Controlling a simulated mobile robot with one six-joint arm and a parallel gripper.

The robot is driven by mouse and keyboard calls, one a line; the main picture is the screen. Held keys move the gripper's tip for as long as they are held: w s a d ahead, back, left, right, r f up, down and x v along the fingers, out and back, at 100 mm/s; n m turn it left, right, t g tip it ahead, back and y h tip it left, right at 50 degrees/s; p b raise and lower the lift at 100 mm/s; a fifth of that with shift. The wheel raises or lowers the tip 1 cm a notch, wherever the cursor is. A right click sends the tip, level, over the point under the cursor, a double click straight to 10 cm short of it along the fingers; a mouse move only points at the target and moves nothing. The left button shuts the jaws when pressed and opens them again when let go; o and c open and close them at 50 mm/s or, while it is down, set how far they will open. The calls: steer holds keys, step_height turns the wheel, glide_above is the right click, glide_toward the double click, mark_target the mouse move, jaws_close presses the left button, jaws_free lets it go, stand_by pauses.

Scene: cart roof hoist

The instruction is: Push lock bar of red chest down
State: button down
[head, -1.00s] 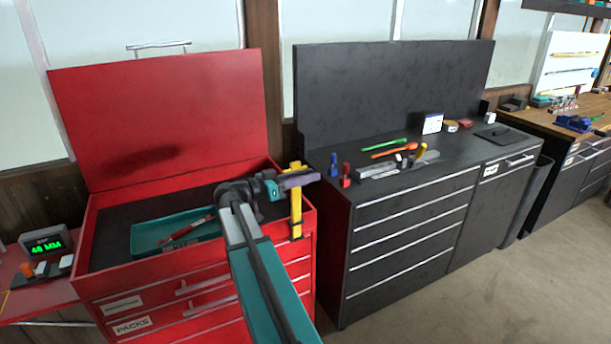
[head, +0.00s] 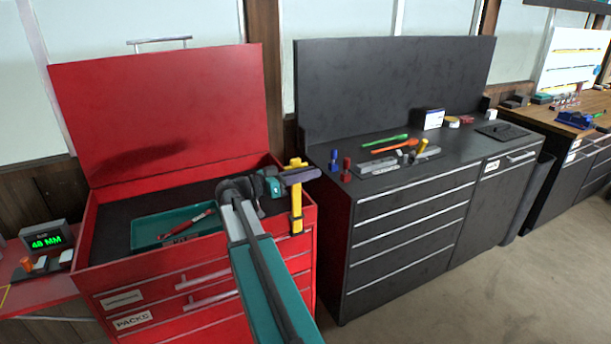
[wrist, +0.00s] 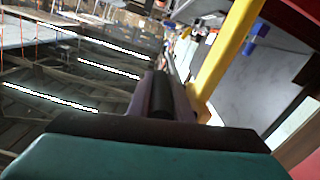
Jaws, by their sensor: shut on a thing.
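The red chest (head: 212,258) stands at left with its lid (head: 160,110) raised. Its yellow lock bar (head: 297,212) stands upright at the front right corner of the chest. The bar also shows in the wrist view (wrist: 228,48), running slantwise just right of the fingers. My gripper (head: 305,176) lies across the upper part of the bar, its purple fingers pointing right. In the wrist view my gripper (wrist: 163,98) is shut with a dark, rounded piece between the fingers, which seems to be part of the lock bar; the exact contact is hidden.
A teal tray (head: 148,236) with a red tool (head: 190,222) lies inside the chest. A display reading 48 MM (head: 48,240) stands at left. A black cabinet (head: 410,220) with tools and small boxes on top stands close on the right. The floor at right is clear.

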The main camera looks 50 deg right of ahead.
step_height(320, 180, down, 13)
steer(key=b, duration=1.2)
steer(key=shift+w+b, duration=0.15)
steer(key=shift+b, duration=0.25)
steer(key=c, duration=1.9)
jaws_free()
steer(key=shift+w, duration=0.1)
steer(key=shift+f, duration=0.1)
steer(key=b+v, duration=0.2)
steer(key=v, duration=1.1)
steer(key=shift+a, duration=0.4)
